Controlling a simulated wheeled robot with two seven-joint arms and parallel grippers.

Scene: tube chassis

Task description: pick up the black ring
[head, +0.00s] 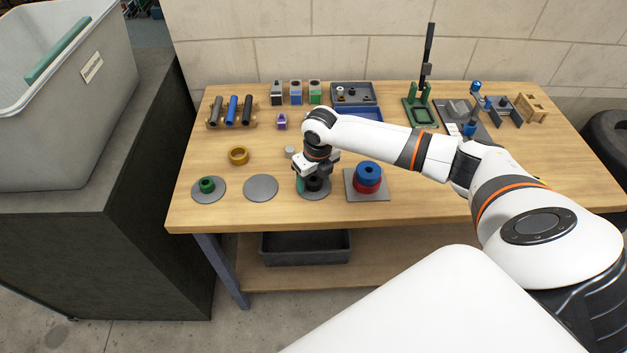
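The black ring (315,184) is on a round grey plate (316,198) near the table's front edge. My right gripper (314,172) points down directly over the black ring, and its body hides the ring's upper part. Its fingertips are too small and covered to tell whether they are open or closed on the ring. A teal sliver (300,186) shows at the left of the black ring. My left gripper is not in view.
To the right, a blue ring (368,172) lies on a red ring (367,187) on a square plate (352,195). Blocks, tubes and fixtures line the back.

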